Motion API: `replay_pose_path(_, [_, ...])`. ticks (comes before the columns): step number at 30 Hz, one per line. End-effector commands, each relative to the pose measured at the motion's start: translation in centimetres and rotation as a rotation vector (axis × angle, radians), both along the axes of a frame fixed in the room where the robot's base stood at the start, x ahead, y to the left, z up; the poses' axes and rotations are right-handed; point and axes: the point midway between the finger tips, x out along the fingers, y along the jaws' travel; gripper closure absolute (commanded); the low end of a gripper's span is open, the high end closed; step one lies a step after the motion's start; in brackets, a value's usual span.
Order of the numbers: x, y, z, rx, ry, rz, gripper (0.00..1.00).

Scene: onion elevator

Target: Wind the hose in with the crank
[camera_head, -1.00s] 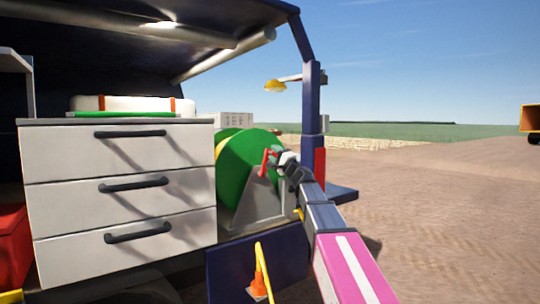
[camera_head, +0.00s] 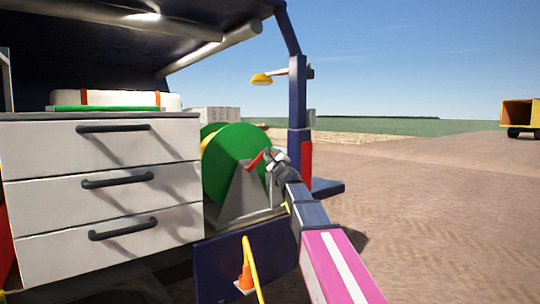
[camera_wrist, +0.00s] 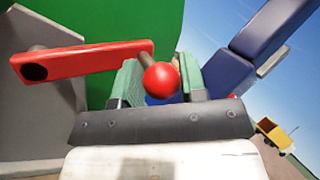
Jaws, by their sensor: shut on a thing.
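The green hose reel (camera_head: 228,160) stands on a grey bracket (camera_head: 243,195) in the vehicle's open rear. Its red crank (camera_head: 256,160) tilts up to the right in the head view. In the wrist view the red crank arm (camera_wrist: 85,62) comes from the left, and its handle ends in a red ball knob (camera_wrist: 161,80). My gripper (camera_wrist: 160,72) is shut on the crank handle, with green finger pads on both sides. A little yellow shows at the reel's left edge. A yellow hose-like strip (camera_head: 252,268) hangs over the blue panel below.
A white drawer unit (camera_head: 100,190) stands left of the reel. A blue post (camera_head: 297,120) rises behind my gripper, with a blue ledge (camera_head: 328,187) beside it. Open dirt ground lies to the right.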

Motion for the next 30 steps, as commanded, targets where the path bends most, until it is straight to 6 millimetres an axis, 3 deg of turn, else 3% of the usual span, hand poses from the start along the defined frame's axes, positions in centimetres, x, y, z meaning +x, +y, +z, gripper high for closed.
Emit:
replay_pose_path(14, [0.36,-0.39,-0.05,0.014,0.011,-0.008,1.0])
replay_pose_path(15, [0.36,-0.39,-0.05,0.013,0.011,-0.009,0.52])
replay_pose_path(16, [0.35,-0.37,-0.05,0.012,0.011,-0.007,0.42])
replay_pose_path(30, [-0.6,-0.43,-0.46,0.01,0.009,-0.003,0.39])
